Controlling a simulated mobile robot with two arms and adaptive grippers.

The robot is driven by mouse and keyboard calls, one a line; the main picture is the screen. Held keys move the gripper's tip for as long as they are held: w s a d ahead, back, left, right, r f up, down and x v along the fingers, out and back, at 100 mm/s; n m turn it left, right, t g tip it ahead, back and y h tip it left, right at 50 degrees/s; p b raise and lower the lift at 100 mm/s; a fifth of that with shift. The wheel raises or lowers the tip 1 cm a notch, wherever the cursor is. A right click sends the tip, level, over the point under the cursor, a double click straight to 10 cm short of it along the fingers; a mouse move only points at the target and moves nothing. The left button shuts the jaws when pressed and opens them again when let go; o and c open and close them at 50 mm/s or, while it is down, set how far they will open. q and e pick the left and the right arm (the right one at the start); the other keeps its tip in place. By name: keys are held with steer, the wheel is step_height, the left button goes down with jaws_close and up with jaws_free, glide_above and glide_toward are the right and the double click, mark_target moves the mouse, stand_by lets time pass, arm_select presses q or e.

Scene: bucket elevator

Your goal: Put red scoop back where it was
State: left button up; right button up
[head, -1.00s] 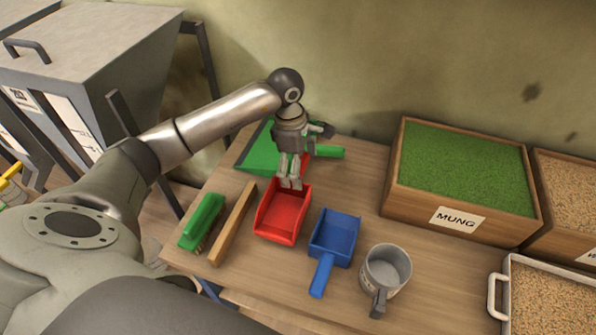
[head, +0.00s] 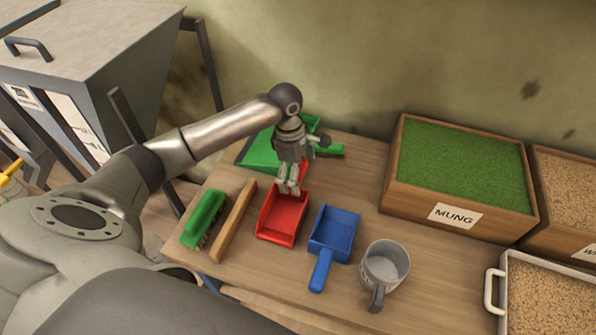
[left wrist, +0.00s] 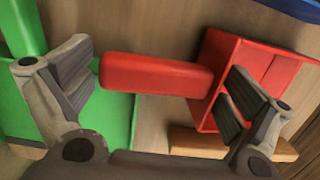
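The red scoop (head: 283,220) lies on the table between a wooden stick and the blue scoop. In the left wrist view its tray (left wrist: 262,70) shows at the right and its handle (left wrist: 155,75) points left. My left gripper (head: 288,188) is over the scoop's handle end, hiding much of the handle in the head view. In the left wrist view my left gripper (left wrist: 160,95) has its fingers wide apart, with the handle lengthwise across the gap, not clamped. One finger overlaps the tray's rim; contact cannot be told. My right gripper is not in view.
A green dustpan (head: 262,152) lies behind my left gripper. A green brush (head: 204,216) and the wooden stick (head: 234,220) lie left; the blue scoop (head: 333,234) and a grey mug (head: 385,266) lie right. The mung box (head: 460,170) stands at the back right.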

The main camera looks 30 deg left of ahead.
arm_select(q)
steer(key=shift+r, duration=0.1)
steer(key=shift+r+p, duration=0.25)
steer(key=shift+p, duration=0.1)
steer(key=shift+r, duration=0.35)
step_height(320, 180, up, 11)
steer(key=a+b, duration=0.1)
steer(key=b, duration=0.2)
steer(key=shift+s+a, duration=0.15)
steer(key=shift+a, duration=0.1)
steer(key=shift+d, duration=0.1)
